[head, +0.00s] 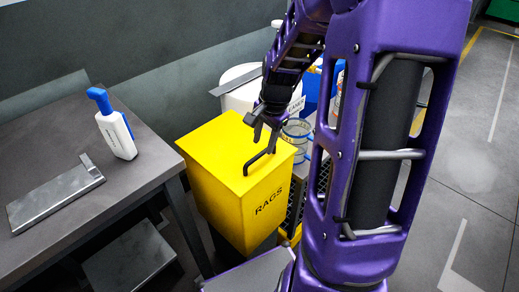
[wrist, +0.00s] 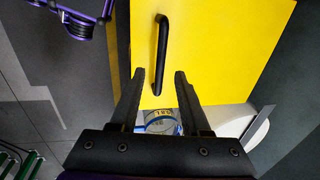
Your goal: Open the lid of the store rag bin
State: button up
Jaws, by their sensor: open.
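The store rag bin (head: 224,200) is yellow with "RAGS" on its front and stands right of the bench. Its yellow lid (head: 215,150) is shut flat on top. A black bar handle (head: 260,160) sits on the lid near its right edge; it also shows in the wrist view (wrist: 160,55), upright in the picture. My gripper (head: 262,128) is above the lid, close to the handle. In the wrist view my gripper (wrist: 158,75) is open, its fingers either side of the handle's lower end. I cannot tell whether a finger touches the handle.
A grey bench (head: 50,140) at left holds a white and blue spray bottle (head: 116,128) and a metal plate (head: 55,195). Behind the bin are a white drum (head: 240,92) and clear containers (head: 298,130). Open floor (head: 470,150) lies at right.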

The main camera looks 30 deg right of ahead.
aim_at(261, 153)
jog(key=shift+w+a+f+b, duration=0.1)
jog(key=shift+w+f+b, duration=0.1)
jog(key=shift+f, duration=0.75)
jog(key=shift+w+a+f+b, duration=0.1)
jog(key=shift+w+f, duration=0.05)
jog(key=shift+f, duration=0.75)
grip_shut()
